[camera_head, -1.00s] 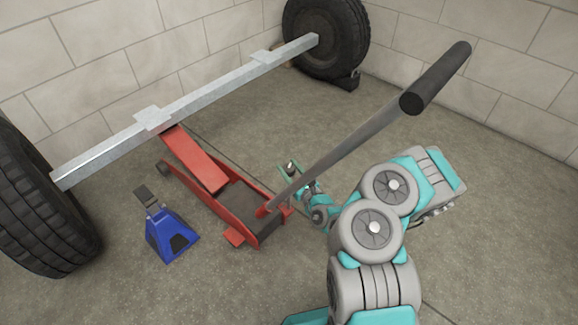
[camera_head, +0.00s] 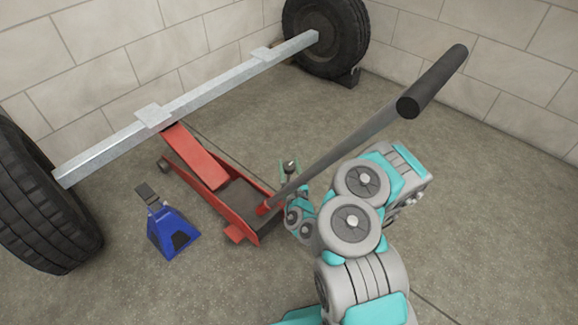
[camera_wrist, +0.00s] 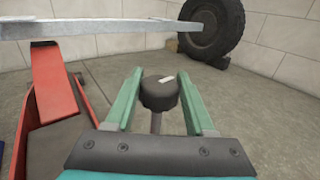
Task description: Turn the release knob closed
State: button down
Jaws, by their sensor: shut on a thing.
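The release knob (camera_wrist: 160,92) is a dark round knob with a white mark on its top, on a grey stem. In the wrist view it stands between the two green fingers of my gripper (camera_wrist: 161,95), which is shut on it. In the head view my gripper (camera_head: 289,170) is beside the rear end of the red floor jack (camera_head: 250,228), partly hidden by my arm. The white mark points slightly up and to the right in the wrist view.
The jack's raised red arm (camera_head: 200,158) is under a grey metal beam (camera_head: 105,155) between two tyres (camera_head: 35,205) (camera_head: 325,35). A blue jack stand (camera_head: 172,235) stands left of the jack. Block walls close the back. The floor at right is clear.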

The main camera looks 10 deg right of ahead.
jog(key=shift+c, duration=1.3)
grip_release()
jog(key=shift+d+y, duration=0.1)
jog(key=shift+y, duration=0.2)
jog(key=shift+n+y, duration=0.4)
jog(key=n+y, duration=0.1)
jog(key=y, duration=0.1)
jog(key=n+y+b, duration=0.1)
jog(key=n+y, duration=0.1)
jog(key=shift+w+d+f+g+y, duration=0.1)
jog(key=shift+f+g+y, duration=0.05)
jog(key=shift+g+y, duration=0.15)
jog(key=n+g+y+b, duration=0.1)
jog(key=n+y, duration=0.1)
jog(key=y, duration=0.2)
jog(key=shift+n+g+b, duration=0.35)
jog(key=shift+n+g, duration=0.05)
jog(key=shift+n+g+y, duration=0.6)
jog(key=shift+n+y, duration=0.1)
jog(key=shift+y, duration=0.2)
jog(key=shift+n+g+y, duration=0.3)
jog(key=shift+n+y, duration=0.1)
jog(key=shift+n+g+y+p, duration=0.45)
jog(key=shift+n+g+y, duration=0.15)
jog(key=shift+g+y, duration=0.2)
